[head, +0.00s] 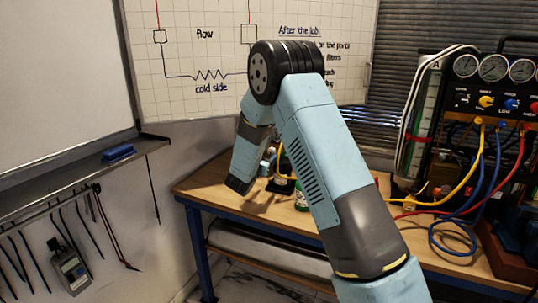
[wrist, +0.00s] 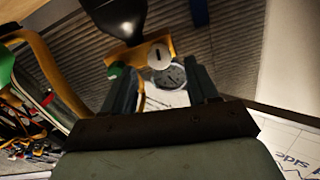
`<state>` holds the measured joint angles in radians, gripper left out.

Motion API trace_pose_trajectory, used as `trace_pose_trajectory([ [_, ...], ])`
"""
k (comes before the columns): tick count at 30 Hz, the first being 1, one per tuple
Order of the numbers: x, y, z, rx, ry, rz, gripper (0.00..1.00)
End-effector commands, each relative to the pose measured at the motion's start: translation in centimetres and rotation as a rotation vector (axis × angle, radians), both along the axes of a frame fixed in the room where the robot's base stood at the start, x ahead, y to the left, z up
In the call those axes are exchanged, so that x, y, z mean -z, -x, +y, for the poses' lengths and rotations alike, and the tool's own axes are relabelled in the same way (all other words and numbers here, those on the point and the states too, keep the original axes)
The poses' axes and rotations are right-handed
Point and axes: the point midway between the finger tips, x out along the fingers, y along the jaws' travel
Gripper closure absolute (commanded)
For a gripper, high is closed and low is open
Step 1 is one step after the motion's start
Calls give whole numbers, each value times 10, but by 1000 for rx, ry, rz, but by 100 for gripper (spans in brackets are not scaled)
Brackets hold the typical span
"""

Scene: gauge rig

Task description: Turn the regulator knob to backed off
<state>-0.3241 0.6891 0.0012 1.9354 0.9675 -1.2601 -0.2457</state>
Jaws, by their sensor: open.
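In the wrist view my gripper (wrist: 165,74) is open, with its two dark fingers spread left and right. Beyond and between them show a brass-coloured regulator body (wrist: 133,54), a round gauge (wrist: 173,76) and a pale disc (wrist: 159,55) with a dark bar mark. A black rounded part (wrist: 116,16) joins the body at the top. I cannot tell for sure which of these parts is the knob. No contact with the fingers shows. In the head view my arm hides most of the regulator area on the wooden bench (head: 207,181).
A gauge panel (head: 495,100) with coloured knobs and yellow, blue and red hoses stands at the bench's right. In the wrist view a yellow hose (wrist: 50,68) runs at left. A tool rail (head: 70,172) and whiteboard line the left wall.

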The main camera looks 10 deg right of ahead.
Motion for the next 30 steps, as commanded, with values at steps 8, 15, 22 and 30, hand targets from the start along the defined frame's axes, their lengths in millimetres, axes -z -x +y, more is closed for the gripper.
trace_pose_trajectory([
  [8, 0, -24, -16, 0, 0, 0, 41],
  [15, 0, -28, -19, 0, 0, 1, 41],
  [22, 0, -28, -18, 0, 0, 1, 50],
  [30, 0, -28, -18, 0, -1, 1, 76],
])
